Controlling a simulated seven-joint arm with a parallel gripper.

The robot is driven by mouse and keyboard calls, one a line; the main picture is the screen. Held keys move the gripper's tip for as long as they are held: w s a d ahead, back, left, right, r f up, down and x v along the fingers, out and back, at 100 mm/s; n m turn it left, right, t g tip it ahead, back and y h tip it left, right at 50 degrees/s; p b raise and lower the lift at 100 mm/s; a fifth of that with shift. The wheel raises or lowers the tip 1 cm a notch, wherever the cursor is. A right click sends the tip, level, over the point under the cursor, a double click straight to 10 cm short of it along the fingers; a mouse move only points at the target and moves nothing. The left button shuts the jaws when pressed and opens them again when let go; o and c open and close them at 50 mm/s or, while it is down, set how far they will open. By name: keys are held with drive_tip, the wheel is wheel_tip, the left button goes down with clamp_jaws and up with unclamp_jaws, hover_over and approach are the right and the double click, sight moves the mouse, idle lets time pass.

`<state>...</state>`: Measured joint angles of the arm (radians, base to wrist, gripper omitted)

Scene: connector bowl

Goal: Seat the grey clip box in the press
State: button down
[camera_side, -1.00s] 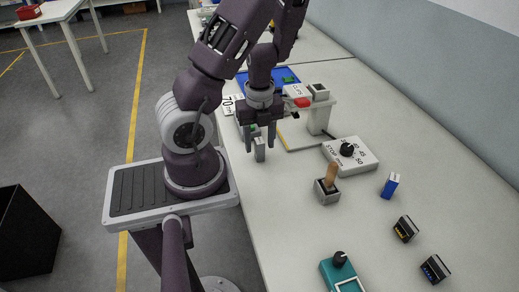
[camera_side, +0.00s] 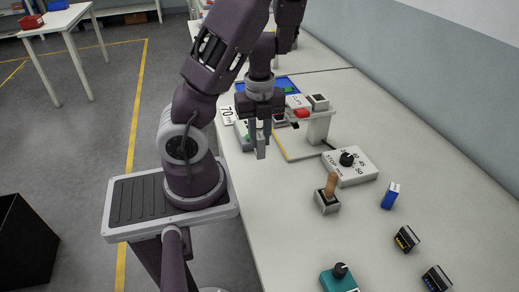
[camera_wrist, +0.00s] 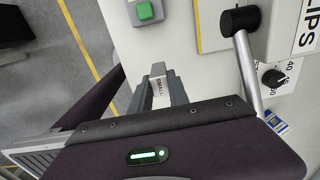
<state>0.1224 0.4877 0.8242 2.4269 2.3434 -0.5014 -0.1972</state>
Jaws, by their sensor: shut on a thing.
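My gripper (camera_side: 260,140) is shut on the small grey clip box (camera_side: 261,153), which hangs upright below the fingertips. In the wrist view the box (camera_wrist: 158,78) shows a white "SMALL" label between the fingers (camera_wrist: 159,92). The box appears to be a little above the table, near its left edge. The press (camera_side: 319,124) stands behind and to the right, with a red part on its arm and a yellow-edged base plate, apart from the box. Its black knob and metal lever (camera_wrist: 246,62) show at the upper right of the wrist view. My gripper partly hides the area behind it.
A dial box (camera_side: 352,167), a wooden-handled lever block (camera_side: 327,200), a blue box (camera_side: 390,196) and two dark connectors (camera_side: 406,238) lie to the right. A teal device (camera_side: 339,281) is in front. A green button (camera_wrist: 145,10) is near the press. Table between is clear.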

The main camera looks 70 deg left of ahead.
sight(260, 136)
wheel_tip(260, 136, up, 12)
drive_tip(key=r, duration=0.1)
drive_tip(key=w+a+r, duration=0.4)
drive_tip(key=w, duration=0.5)
drive_tip(key=w+a+r, duration=0.2)
drive_tip(key=w, duration=0.8)
wheel_tip(260, 136, down, 10)
drive_tip(key=shift+r, duration=0.2)
drive_tip(key=shift+f, duration=0.2)
drive_tip(key=c, duration=1.3)
unclamp_jaws()
drive_tip(key=shift+o, duration=0.2)
drive_tip(key=shift+r, duration=0.1)
